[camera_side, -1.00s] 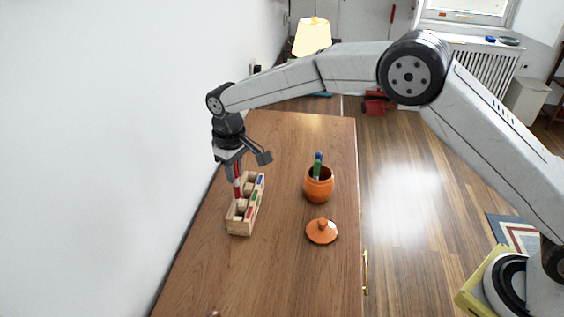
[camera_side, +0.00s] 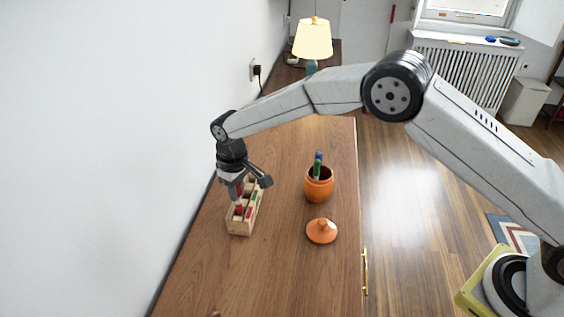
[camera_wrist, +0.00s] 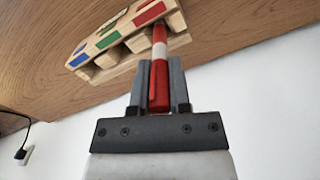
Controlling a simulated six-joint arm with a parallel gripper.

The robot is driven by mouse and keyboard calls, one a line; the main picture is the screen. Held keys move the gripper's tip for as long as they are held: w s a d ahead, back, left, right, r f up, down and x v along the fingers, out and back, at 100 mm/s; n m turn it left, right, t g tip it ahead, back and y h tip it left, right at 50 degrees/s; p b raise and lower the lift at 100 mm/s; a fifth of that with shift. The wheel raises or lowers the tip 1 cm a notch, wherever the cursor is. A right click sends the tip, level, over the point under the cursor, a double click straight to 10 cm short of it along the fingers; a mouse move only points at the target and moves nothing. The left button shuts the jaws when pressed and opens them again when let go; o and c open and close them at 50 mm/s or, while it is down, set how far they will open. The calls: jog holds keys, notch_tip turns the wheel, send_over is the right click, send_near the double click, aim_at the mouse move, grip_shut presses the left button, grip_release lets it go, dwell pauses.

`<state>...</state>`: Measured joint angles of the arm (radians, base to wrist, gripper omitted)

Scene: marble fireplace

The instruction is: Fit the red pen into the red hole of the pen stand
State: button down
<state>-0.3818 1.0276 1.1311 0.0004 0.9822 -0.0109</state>
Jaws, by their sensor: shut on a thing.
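My gripper (camera_side: 238,192) is shut on the red pen (camera_wrist: 159,72), which is red with a white band. The pen points down at the wooden pen stand (camera_side: 240,229), and it also shows between my fingers in the wrist view. The stand (camera_wrist: 130,48) has red, green and blue marks along its side. In the wrist view the pen's far end meets the stand at the hole beside the red mark (camera_wrist: 150,13). The pen tip is hidden, so I cannot tell how deep it sits.
An orange pot (camera_side: 319,187) holding a green pen and a blue pen (camera_side: 318,160) stands right of the stand. Its orange lid (camera_side: 321,231) lies in front of it. A white wall (camera_side: 120,130) runs close along the left.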

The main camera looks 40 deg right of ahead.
jog(key=shift+f, duration=1)
jog(key=shift+f, duration=0.1)
jog(key=c, duration=0.6)
grip_release()
notch_tip(320, 180, up, 12)
jog(key=shift+r, duration=0.15)
jog(key=shift+d, duration=0.1)
